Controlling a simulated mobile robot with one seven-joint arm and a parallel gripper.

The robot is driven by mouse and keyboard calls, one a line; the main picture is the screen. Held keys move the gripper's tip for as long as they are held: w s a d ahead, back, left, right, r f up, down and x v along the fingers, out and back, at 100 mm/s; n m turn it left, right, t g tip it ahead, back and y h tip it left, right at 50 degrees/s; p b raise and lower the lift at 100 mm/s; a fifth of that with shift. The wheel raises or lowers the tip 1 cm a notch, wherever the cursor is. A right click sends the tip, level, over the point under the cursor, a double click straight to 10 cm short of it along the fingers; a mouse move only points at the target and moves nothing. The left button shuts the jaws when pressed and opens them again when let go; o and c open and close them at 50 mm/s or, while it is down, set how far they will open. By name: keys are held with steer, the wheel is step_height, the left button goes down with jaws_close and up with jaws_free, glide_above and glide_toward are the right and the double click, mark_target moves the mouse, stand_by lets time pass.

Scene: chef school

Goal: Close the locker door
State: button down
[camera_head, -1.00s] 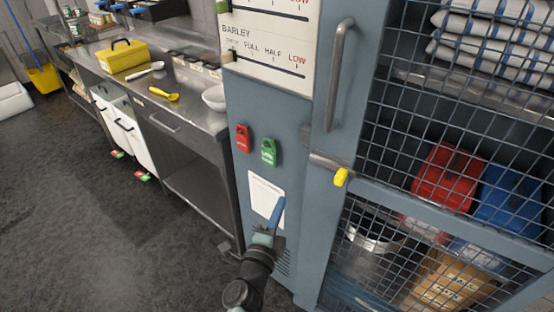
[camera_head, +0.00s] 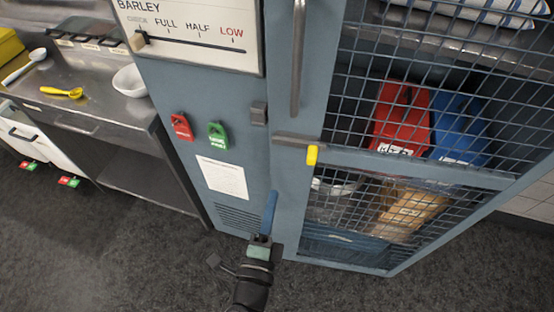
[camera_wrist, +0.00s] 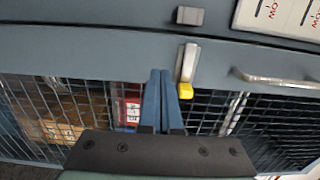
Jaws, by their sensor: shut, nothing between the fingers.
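The locker door (camera_head: 318,100) is a blue-grey frame with wire mesh, seen from the front in the head view. It has a long vertical handle (camera_head: 298,55) and a latch bar (camera_head: 296,139) with a yellow tip (camera_head: 312,155). A small grey catch (camera_head: 259,113) sits on the fixed panel, apart from the latch bar. I cannot tell how wide any gap at the door edge is. My gripper (camera_head: 273,196) is shut and empty, low before the door's left edge. In the wrist view its blue fingers (camera_wrist: 165,75) point just beside the latch's yellow tip (camera_wrist: 186,90).
A steel counter (camera_head: 85,100) stands at left. Behind the mesh are red (camera_head: 400,115) and blue (camera_head: 462,130) containers. Dark floor (camera_head: 100,260) is free at lower left.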

mark_target(282, 154)
steer(key=x, duration=1)
steer(key=shift+a, duration=0.15)
steer(key=shift+w, duration=0.1)
